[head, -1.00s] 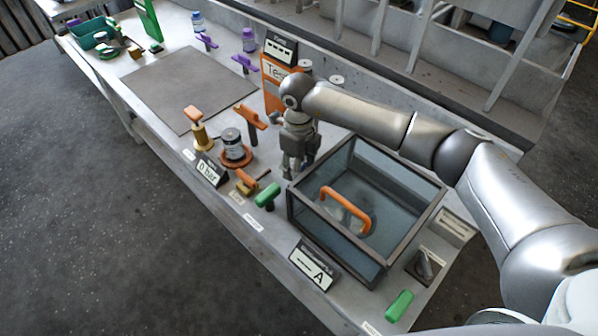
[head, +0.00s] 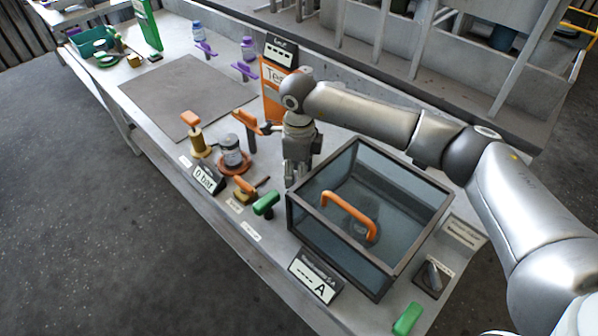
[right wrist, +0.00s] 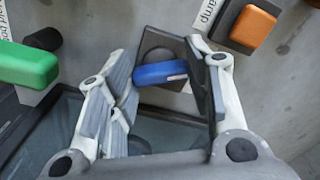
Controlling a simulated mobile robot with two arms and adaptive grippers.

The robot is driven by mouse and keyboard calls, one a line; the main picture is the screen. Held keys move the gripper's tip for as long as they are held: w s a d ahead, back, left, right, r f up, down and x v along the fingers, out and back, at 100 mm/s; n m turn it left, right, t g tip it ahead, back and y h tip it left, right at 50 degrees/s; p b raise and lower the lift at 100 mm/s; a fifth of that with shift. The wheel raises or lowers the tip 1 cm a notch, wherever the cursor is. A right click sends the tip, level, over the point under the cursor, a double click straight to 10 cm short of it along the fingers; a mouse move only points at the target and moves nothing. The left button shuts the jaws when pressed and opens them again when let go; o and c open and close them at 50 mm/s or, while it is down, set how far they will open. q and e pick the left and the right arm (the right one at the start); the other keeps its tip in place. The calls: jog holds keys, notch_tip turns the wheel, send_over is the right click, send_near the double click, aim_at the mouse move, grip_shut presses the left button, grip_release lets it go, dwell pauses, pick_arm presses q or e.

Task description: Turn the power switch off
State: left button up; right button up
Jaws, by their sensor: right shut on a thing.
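My right gripper (head: 294,174) points down just left of the glass-walled box, at its back left corner. In the right wrist view (right wrist: 165,85) its fingers stand on either side of a blue handle (right wrist: 160,73) on a dark square base, and it is shut on that handle. The handle is hidden by the gripper in the head view. A dark lever switch (head: 432,277) on a plate sits at the right front of the bench, untouched. Its label is too small to read, so I cannot tell which control is the power switch. My left gripper is not in view.
The glass-walled box (head: 296,217) with an orange handle (head: 350,212) is close beside the gripper. Green handles (head: 265,204) and an orange-handled clamp (head: 246,122) stand nearby. A grey mat (head: 185,95) lies bare at left.

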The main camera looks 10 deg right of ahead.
jog(key=shift+r, duration=0.1)
jog(key=o, duration=1)
notch_tip(320, 180, up, 12)
